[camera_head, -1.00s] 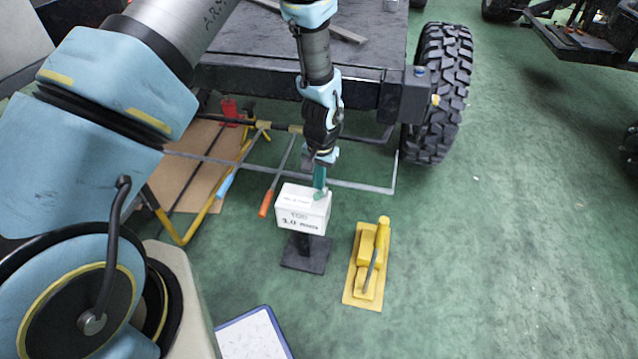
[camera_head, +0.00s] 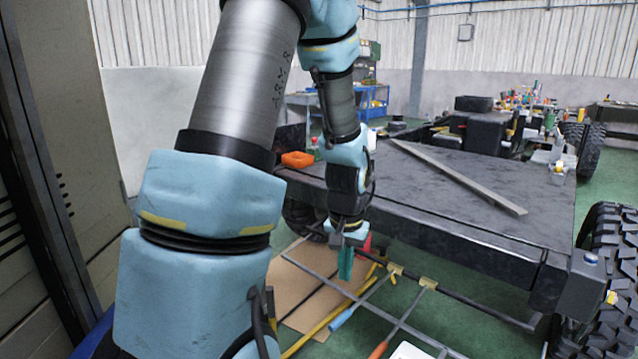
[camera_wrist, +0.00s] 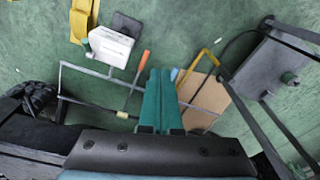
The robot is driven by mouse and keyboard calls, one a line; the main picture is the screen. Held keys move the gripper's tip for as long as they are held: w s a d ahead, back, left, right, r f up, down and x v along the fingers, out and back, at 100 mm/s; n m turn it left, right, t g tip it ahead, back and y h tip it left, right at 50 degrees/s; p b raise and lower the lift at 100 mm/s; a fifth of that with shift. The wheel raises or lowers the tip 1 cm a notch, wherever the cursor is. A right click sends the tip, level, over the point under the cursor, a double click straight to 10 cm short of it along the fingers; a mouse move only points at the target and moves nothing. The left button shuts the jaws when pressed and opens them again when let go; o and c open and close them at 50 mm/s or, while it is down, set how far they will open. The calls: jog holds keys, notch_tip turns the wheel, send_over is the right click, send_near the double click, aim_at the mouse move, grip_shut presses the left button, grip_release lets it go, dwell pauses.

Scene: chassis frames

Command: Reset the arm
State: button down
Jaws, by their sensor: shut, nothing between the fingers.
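My arm rises through the left and middle of the head view, its forearm hanging down beside the chassis table. My gripper (camera_head: 345,263) has teal fingers that are together and empty. It hangs above the floor frame and a brown board (camera_head: 300,290), in front of the dark chassis platform. In the wrist view the closed teal fingers of my gripper (camera_wrist: 158,85) point toward the floor, with nothing between them.
The dark chassis platform (camera_head: 440,195) with a loose metal bar (camera_head: 460,178) lies right of my arm. A large tyre (camera_head: 610,250) stands at right. In the wrist view a white box (camera_wrist: 110,45), yellow tool (camera_wrist: 80,20) and metal frame (camera_wrist: 75,98) lie below.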

jog(key=s+a+r+n, duration=0.2)
jog(key=s+a+r, duration=0.1)
jog(key=a, duration=0.3)
jog(key=s+a+r+n, duration=0.1)
jog(key=s+a+r, duration=0.25)
jog(key=a, duration=0.25)
notch_tip(320, 180, up, 12)
jog(key=p, duration=1.2)
jog(key=shift+a+r, duration=0.2)
jog(key=shift+a, duration=0.05)
